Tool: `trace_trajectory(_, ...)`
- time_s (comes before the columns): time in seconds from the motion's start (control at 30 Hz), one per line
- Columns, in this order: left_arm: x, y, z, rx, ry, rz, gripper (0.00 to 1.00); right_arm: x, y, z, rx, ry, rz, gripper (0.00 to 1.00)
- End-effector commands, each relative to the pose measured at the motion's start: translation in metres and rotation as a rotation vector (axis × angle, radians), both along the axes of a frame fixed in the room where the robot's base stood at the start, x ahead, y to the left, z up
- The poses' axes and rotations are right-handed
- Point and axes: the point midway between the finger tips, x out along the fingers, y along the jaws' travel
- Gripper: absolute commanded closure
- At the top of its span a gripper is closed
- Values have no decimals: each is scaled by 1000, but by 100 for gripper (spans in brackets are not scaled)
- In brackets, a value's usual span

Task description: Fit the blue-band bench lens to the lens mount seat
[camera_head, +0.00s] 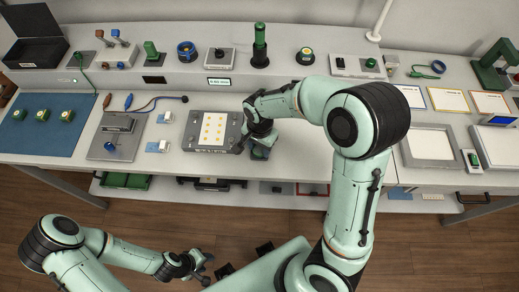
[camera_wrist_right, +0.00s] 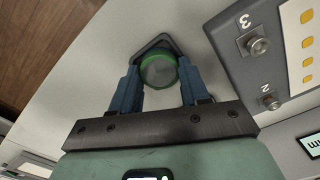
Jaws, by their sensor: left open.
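A round piece with a blue ring (camera_head: 186,50) stands on the back shelf, left of centre; it looks like the blue-band lens. My right gripper (camera_wrist_right: 159,72) has its two blue fingers against opposite sides of a round, green-ringed lens (camera_wrist_right: 158,70). This lens is over a dark, angular base (camera_wrist_right: 152,42) at the bench's front edge, which may be the lens mount seat. Whether the lens touches the base is unclear. In the head view my right arm partly covers the green piece (camera_head: 260,152). My left gripper (camera_head: 202,268) is open and empty, low in front of the bench.
A grey plate with yellow squares (camera_head: 212,130) lies directly left of my right gripper. A grey fixture (camera_head: 112,135) and a blue mat (camera_head: 42,122) with several green-yellow pieces are further left.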

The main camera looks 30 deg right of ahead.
Motion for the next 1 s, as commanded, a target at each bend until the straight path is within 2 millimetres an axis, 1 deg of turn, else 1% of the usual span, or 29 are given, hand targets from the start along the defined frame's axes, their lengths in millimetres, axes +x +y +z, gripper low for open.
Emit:
trace_trajectory(0.37,0,0,0,0,0,0,57,0,0,2,1,-1,0,84)
trace_trajectory(0.47,1,0,1,0,-1,0,57,1,0,9,1,-3,0,84)
trace_trajectory(0.57,2,0,3,0,-2,0,57,1,0,21,2,-5,0,84)
trace_trajectory(0.67,5,0,6,0,-6,0,57,2,0,40,2,-8,0,84)
trace_trajectory(0.77,8,0,10,0,-9,0,57,2,0,66,2,-9,0,84)
trace_trajectory(0.8,9,0,12,0,-11,0,57,2,1,78,3,-10,1,84)
trace_trajectory(1.0,17,0,21,0,-19,0,57,2,0,137,2,-9,0,84)
